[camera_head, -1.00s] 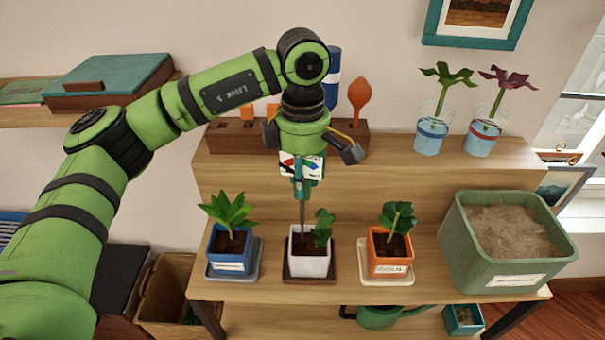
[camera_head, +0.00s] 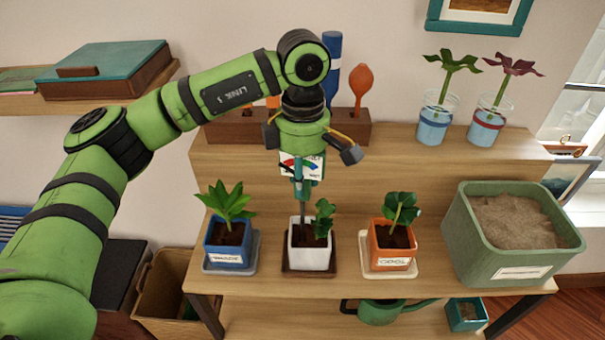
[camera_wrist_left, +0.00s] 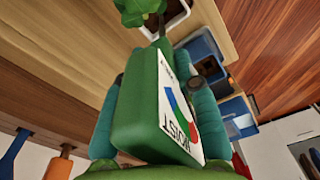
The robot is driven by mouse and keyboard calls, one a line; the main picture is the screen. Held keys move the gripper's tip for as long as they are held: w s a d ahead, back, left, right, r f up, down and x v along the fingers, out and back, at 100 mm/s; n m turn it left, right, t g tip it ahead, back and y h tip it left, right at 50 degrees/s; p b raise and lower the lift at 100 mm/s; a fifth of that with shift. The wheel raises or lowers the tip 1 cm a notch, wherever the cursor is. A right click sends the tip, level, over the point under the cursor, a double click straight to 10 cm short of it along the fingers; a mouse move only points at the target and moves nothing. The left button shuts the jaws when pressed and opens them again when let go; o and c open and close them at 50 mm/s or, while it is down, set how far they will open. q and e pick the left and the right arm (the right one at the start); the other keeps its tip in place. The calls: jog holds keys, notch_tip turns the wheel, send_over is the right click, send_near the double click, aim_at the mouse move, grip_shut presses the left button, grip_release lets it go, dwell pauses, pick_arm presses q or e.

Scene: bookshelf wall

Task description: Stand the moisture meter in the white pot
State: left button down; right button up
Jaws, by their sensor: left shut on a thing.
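The moisture meter (camera_head: 302,165) has a green body and a white face with coloured marks; in the left wrist view its body (camera_wrist_left: 150,115) fills the middle. My left gripper (camera_head: 303,184) is shut on it, with teal fingers on both sides. The meter hangs upright with its thin probe down over the white pot (camera_head: 310,258). The probe's lower end overlaps the pot's dark soil; I cannot tell whether it touches. The white pot holds a small leafy plant and stands on a brown saucer (camera_head: 288,263). My right gripper is not in view.
A blue pot (camera_head: 228,256) stands left of the white pot and an orange pot (camera_head: 391,260) right, each with a plant. A green soil tub (camera_head: 470,245) is at the right. A wooden tool holder (camera_head: 235,133) and two glass jars (camera_head: 433,125) (camera_head: 487,127) stand on the raised back shelf.

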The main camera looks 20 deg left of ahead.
pick_arm(q)
jog(key=shift+f+b, duration=0.85)
jog(key=shift+f, duration=0.4)
jog(key=shift+c, duration=2.2)
grip_release()
notch_tip(320, 180, up, 9)
jog(key=p, duration=0.5)
jog(key=shift+w+r+p, duration=0.1)
jog(key=shift+r+p, duration=0.1)
jog(key=shift+p, duration=0.15)
